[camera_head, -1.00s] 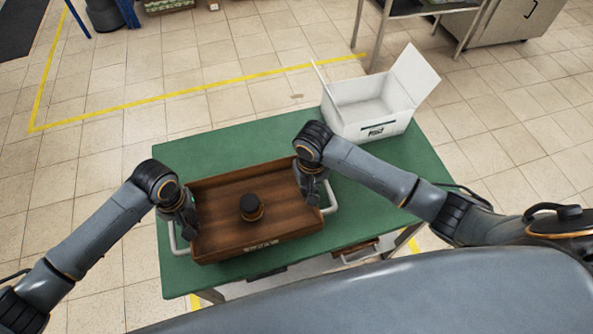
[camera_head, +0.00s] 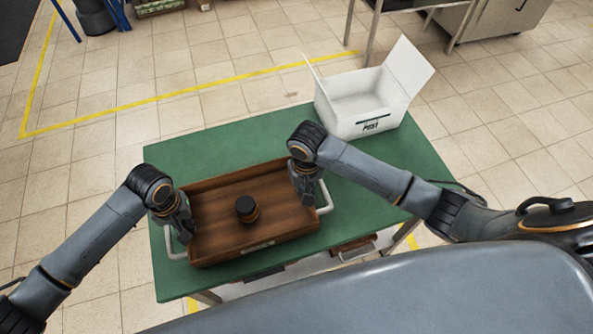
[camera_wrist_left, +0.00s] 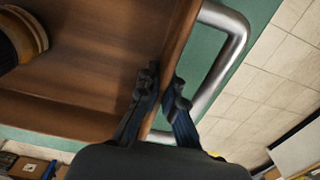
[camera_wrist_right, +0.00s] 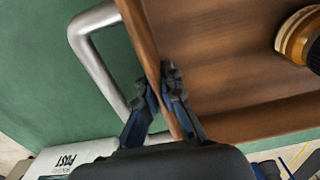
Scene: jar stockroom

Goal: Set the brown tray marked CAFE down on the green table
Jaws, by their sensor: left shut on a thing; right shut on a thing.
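The brown wooden tray (camera_head: 225,245) is over the front part of the green table (camera_head: 385,185). A small label on its front wall is too small to read. I cannot tell whether its base touches the table. My left gripper (camera_head: 187,232) is shut on the tray's left end wall; the left wrist view shows its fingers (camera_wrist_left: 163,82) on either side of the wall. My right gripper (camera_head: 307,198) is shut on the right end wall, with its fingers (camera_wrist_right: 160,85) across that wall. A dark-lidded jar (camera_head: 247,209) stands inside the tray.
An open white box (camera_head: 360,110) marked POST stands at the table's back right corner. Pale metal handles (camera_head: 326,198) stick out at the tray's ends. Bare green tabletop lies behind the tray. A drawer-like wooden thing (camera_head: 354,246) shows under the table's front edge.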

